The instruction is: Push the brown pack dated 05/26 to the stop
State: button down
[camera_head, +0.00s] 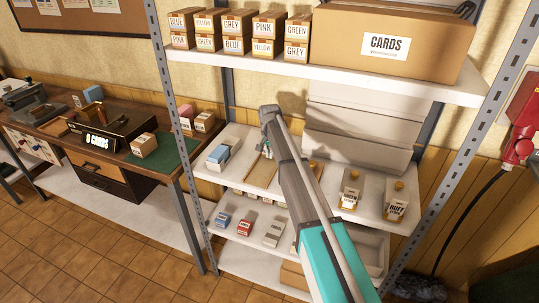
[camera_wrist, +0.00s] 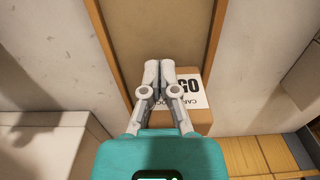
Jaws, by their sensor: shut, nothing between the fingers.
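A brown pack (camera_wrist: 200,125) with a white label shows below and right of my gripper (camera_wrist: 160,66) in the wrist view. The label is partly covered, and I cannot read its full date. My gripper is shut and empty, its fingers overlapping the pack's left part in the picture; I cannot tell whether they touch. Beyond the pack runs a tan channel (camera_wrist: 160,25) between two wooden rails. In the head view the channel (camera_head: 259,170) lies on the middle shelf, and my gripper (camera_head: 267,112) is above its back end. The arm hides much there; I cannot identify the stop.
Blue and white packs (camera_head: 218,155) sit left of the channel. Tagged packs (camera_head: 396,207) stand at the shelf's right. Stacked pale trays (camera_head: 355,130) rise behind. The upper shelf (camera_head: 330,78) holds boxes overhead. Metal posts bound the rack.

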aim_at(266, 166)
jog(key=shift+s+a, duration=0.1)
jog(key=shift+s, duration=0.4)
jog(key=s, duration=0.1)
jog(key=s+a, duration=0.1)
jog(key=s, duration=0.1)
jog(key=shift+r, duration=0.1)
jog(key=shift+w+r+p, duration=0.15)
jog(key=shift+r+p, duration=0.5)
jog(key=shift+p, duration=0.05)
jog(key=shift+w+r+p, duration=0.1)
jog(key=shift+r+p, duration=0.15)
jog(key=shift+p, duration=0.1)
notch_tip(266, 166, up, 8)
jog(key=p, duration=0.8)
